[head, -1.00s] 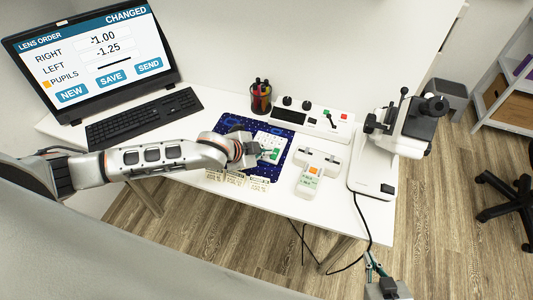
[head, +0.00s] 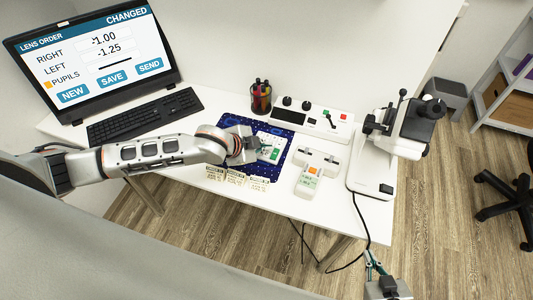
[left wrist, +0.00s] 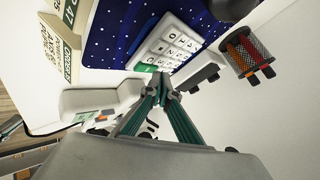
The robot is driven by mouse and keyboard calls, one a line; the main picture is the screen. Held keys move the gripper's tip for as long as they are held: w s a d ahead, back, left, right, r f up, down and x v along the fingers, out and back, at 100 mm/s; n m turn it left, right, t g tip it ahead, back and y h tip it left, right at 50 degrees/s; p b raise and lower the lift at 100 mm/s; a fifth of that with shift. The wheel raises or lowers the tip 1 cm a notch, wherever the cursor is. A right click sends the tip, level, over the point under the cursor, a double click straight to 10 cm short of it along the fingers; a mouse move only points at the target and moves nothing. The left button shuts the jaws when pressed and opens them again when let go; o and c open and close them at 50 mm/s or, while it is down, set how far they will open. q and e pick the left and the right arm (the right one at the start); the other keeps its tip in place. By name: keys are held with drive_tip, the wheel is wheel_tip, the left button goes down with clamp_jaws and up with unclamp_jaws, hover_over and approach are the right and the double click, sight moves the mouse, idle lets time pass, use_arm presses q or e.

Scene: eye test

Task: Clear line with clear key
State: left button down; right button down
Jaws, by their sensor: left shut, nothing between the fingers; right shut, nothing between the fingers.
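The screen (head: 92,52) at the back left reads LENS ORDER, CHANGED, with right -1.00, left -1.25 and a bare dash at pupils, marked by an orange square. The white keypad (head: 271,155) lies on a dark blue starry mat (head: 232,122). In the left wrist view the keypad (left wrist: 176,42) shows white keys and a green key (left wrist: 144,67) at its near end. My left gripper (head: 264,147) is shut and empty over the keypad; its tips (left wrist: 166,84) appear close to the green key. Whether they touch is unclear. My right gripper (head: 371,262) is shut and empty, low right, off the table.
A black keyboard (head: 145,116) lies before the screen. A pen cup (head: 261,97) and a white control box (head: 322,120) stand behind the mat. A white handheld device (head: 309,178), a lens instrument (head: 385,140) and printed cards (head: 237,181) are nearby.

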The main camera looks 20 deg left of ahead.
sight(265, 156)
use_arm(q)
drive_tip(key=shift+r, duration=2.15)
